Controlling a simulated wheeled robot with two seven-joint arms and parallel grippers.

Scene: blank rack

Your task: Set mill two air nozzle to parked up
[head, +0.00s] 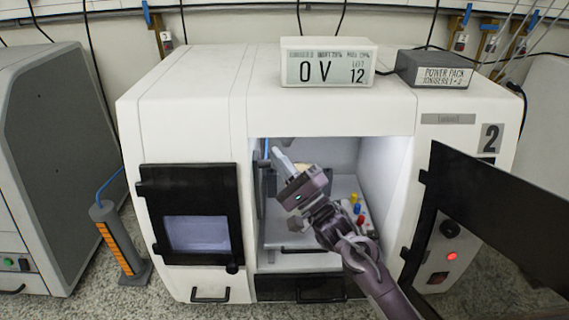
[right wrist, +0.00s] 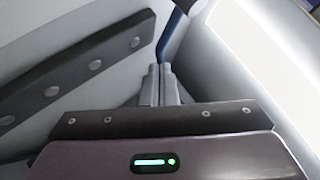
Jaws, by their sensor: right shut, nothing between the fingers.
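The mill marked 2 (head: 490,138) stands in the middle with its chamber open. My right gripper (head: 277,154) reaches into the chamber, its shut, empty fingers pointing up and left. A thin blue tube (head: 266,149), which looks like the air nozzle's line, shows at the chamber's upper left, close to the fingertips. In the right wrist view the blue tube (right wrist: 172,32) runs down to just behind the shut fingertips (right wrist: 160,70); I cannot tell whether they touch. The nozzle's tip is hidden. My left gripper is out of view.
The open black door (head: 500,205) sticks out at the right. Small red, yellow and blue pieces (head: 357,209) sit on the chamber floor. A display box (head: 327,63) and a power pack (head: 434,69) rest on top. A grey machine (head: 60,150) stands left.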

